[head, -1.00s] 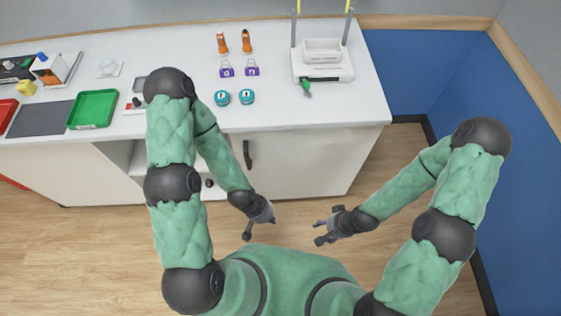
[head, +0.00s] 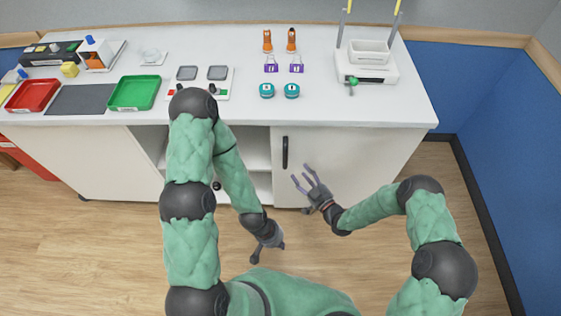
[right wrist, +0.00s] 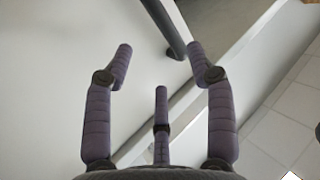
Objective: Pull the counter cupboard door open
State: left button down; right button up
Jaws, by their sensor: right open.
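The white counter cupboard door (head: 350,165) is under the right part of the counter and looks shut. Its upright black handle (head: 285,152) is near the door's left edge. My right gripper (head: 305,174) is open and empty, in front of the door, just below and right of the handle. In the right wrist view its fingers are spread, and the dark handle (right wrist: 163,25) lies beyond the fingertips, apart from them, across the pale door (right wrist: 60,50). My left gripper (head: 268,252) hangs low over the floor, away from the door, its fingers apart and empty.
An open shelf compartment (head: 258,150) is left of the door, partly behind my left arm. The white counter top (head: 320,110) carries trays, teal pots, purple clips and a white device (head: 366,68). The wooden floor (head: 110,240) in front is clear. A blue wall (head: 515,130) stands at right.

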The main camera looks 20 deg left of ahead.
aim_at(286, 155)
jog(key=b+x, duration=0.1)
jog(key=x, duration=0.4)
jog(key=b+x, duration=0.1)
jog(key=x, duration=0.5)
jog(key=shift+s+a+r, duration=0.15)
jog(key=shift+r, duration=0.1)
grip_shut()
